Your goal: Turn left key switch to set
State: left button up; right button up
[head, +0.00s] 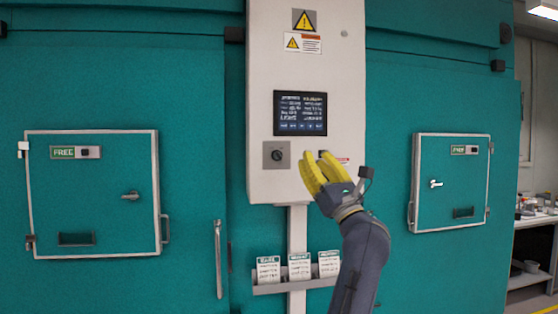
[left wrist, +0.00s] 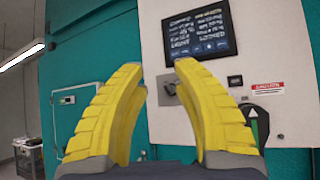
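The left key switch (head: 276,155) is a dark round knob on a square grey plate, low on the left of the pale control panel (head: 262,100). In the left wrist view the switch (left wrist: 169,89) shows beyond the gap between the fingertips, partly covered by the right finger. My left gripper (head: 316,168) has yellow fingers and is in front of the panel's lower part, to the right of the switch. Its fingers stand apart in the left wrist view (left wrist: 160,68), with nothing between them. It appears apart from the switch. The knob's setting is too small to read. My right gripper is out of view.
A dark display (head: 300,113) sits above the switch. A red-marked label (head: 343,160) is partly hidden behind my left gripper. A rack of cards (head: 268,288) hangs below the panel. Teal chamber doors marked FREE (head: 90,195) (head: 450,190) stand on both sides.

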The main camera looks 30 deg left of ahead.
aim_at(281, 158)
pick_arm(q)
jog(key=a+f+n+h, duration=0.3)
jog(key=f+n+h, duration=0.2)
jog(key=f, duration=0.1)
jog(key=x, duration=1.8)
jog(key=shift+w+f, duration=0.1)
jog(key=shift+f, duration=0.1)
jog(key=shift+o, duration=0.2)
grip_shut()
